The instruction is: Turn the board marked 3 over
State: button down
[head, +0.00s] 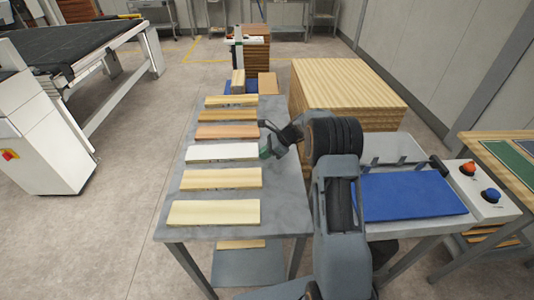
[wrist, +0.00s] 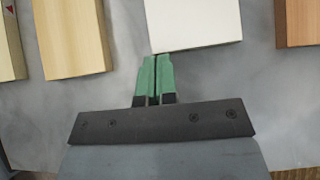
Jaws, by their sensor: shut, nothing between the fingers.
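Several boards lie flat in a row on the grey table (head: 285,195). From near to far they are a cream board (head: 214,213), a yellowish board (head: 221,178), a white board (head: 221,153), a reddish board (head: 227,131) and two more wooden ones. I can read no number, so I cannot tell which is marked 3. My gripper (head: 265,151) is at the right end of the white board. In the wrist view its green fingers (wrist: 155,58) are shut and empty, with their tips at the edge of the white board (wrist: 192,22); contact is unclear.
In the wrist view the yellowish board (wrist: 75,38) is to the left and the reddish board (wrist: 300,22) to the right. A blue panel (head: 412,195) lies on the bench at right, beside a box with red and blue buttons (head: 480,190). A wood stack (head: 345,85) stands behind.

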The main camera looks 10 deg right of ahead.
aim_at(231, 157)
jog(key=a, duration=0.4)
jog(key=w+a, duration=0.1)
jog(key=a, duration=0.3)
jog(key=w+a, duration=0.1)
jog(key=a, duration=0.3)
jog(key=shift+w, duration=0.2)
jog(key=shift+d, duration=0.1)
